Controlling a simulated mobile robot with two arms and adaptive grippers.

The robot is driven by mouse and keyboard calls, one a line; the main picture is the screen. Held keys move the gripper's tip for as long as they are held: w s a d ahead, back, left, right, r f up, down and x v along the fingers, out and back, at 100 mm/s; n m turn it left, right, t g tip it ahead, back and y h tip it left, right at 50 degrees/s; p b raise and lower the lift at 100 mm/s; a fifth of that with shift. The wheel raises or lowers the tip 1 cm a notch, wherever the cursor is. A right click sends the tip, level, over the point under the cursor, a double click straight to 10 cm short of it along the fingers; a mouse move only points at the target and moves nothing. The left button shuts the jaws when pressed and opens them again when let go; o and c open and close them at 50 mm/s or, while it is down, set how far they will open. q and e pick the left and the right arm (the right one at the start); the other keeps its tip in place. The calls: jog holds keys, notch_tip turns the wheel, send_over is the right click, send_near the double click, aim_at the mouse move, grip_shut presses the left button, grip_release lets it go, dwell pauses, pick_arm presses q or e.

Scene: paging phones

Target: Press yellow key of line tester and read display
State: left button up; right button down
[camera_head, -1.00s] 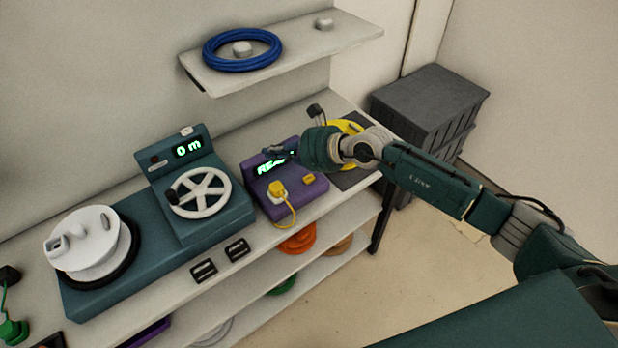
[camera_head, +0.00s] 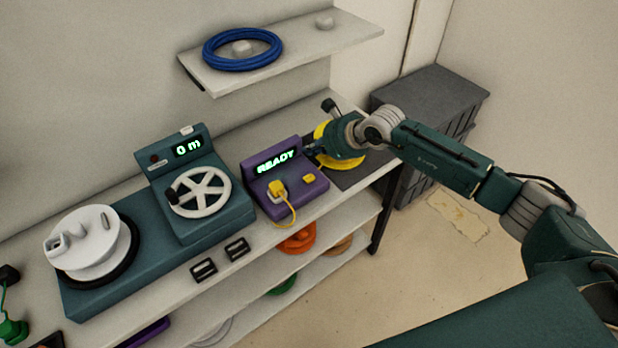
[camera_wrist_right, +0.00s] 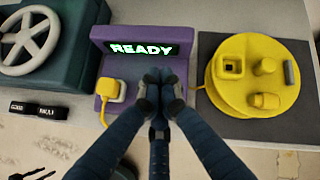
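The purple line tester (camera_head: 285,178) stands on the bench, and its green display (camera_head: 276,161) reads READY. The display also reads READY in the right wrist view (camera_wrist_right: 144,48). The yellow key (camera_head: 309,179) is on the tester's right front. A yellow plug (camera_head: 278,189) with a yellow cable sits to its left. My right gripper (camera_head: 309,152) is just right of the display, above and behind the key. In the wrist view its fingertips (camera_wrist_right: 160,76) are together with nothing seen between them, and they hide the key. My left gripper is not in view.
A yellow reel (camera_wrist_right: 259,77) lies on a dark mat (camera_wrist_right: 206,44) right of the tester. A teal winding machine (camera_head: 214,218) showing 0 m stands on the left. A shelf (camera_head: 300,47) with a blue cable coil (camera_head: 243,64) overhangs the back.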

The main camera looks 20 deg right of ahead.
jog(key=b, duration=0.4)
send_over(311, 178)
notch_tip(311, 178, down, 7)
jog(key=shift+f, duration=0.1)
jog(key=shift+f+b, duration=0.6)
dwell(0.7)
jog(key=shift+f+b, duration=0.4)
jog(key=shift+b, duration=0.05)
jog(key=shift+s+f+b, duration=0.1)
jog(key=shift+f+b, duration=0.4)
dwell(0.4)
dwell(0.4)
jog(key=shift+r+p, duration=0.55)
jog(key=shift+r, duration=0.35)
